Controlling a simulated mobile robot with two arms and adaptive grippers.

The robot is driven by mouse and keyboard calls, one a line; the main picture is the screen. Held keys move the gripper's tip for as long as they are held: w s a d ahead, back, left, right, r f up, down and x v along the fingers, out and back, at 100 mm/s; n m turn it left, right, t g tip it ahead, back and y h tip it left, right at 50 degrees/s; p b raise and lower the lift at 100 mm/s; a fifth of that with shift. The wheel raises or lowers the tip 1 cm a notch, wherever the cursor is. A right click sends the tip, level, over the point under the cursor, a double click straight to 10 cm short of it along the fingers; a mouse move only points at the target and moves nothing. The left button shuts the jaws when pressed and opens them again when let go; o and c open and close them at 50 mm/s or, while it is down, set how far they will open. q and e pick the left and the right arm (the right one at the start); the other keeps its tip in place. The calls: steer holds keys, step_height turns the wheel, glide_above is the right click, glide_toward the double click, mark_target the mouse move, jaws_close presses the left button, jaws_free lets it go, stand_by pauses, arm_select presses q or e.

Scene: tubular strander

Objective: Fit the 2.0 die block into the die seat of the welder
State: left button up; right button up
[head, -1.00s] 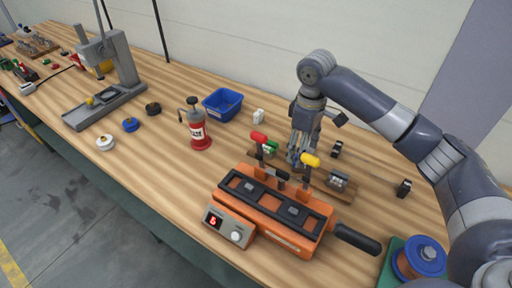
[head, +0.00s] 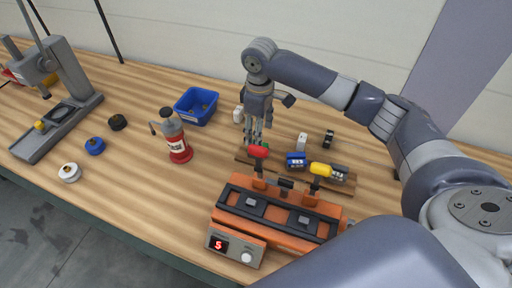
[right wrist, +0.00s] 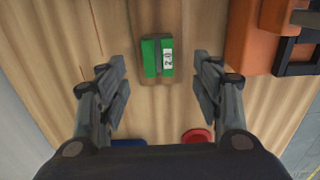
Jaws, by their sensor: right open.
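The green die block marked 2.0 (right wrist: 157,58) lies on the wood in the right wrist view, ahead of and between the fingertips, not touched. My right gripper (right wrist: 158,75) is open and empty; in the head view it points down (head: 254,138) over the left end of the wooden rack (head: 243,157), mostly hiding the green block. A blue die block (head: 296,160) and a grey one (head: 338,172) sit farther right on the rack. The orange welder (head: 280,238) stands in front with red and yellow levers. I cannot make out its die seat clearly. My left gripper is out of view.
The red lever knob (head: 258,151) stands close to the right gripper. A red bottle (head: 178,148) and a blue bin (head: 197,106) are to the left. Small white (head: 302,141) and black (head: 328,138) pieces lie behind the rack. Clear wood lies between bottle and welder.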

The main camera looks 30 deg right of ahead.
steer(key=shift+s+f, duration=0.15)
steer(key=shift+f, duration=0.65)
steer(key=shift+w+f+p, duration=0.2)
steer(key=shift+f+p, duration=0.1)
steer(key=shift+f, duration=0.05)
steer(key=f, duration=0.2)
steer(key=f+p, duration=0.1)
steer(key=shift+w+f, duration=0.2)
steer(key=shift+f, duration=0.65)
steer(key=c, duration=1.2)
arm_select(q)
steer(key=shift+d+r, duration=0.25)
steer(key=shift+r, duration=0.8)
arm_select(e)
jaws_close()
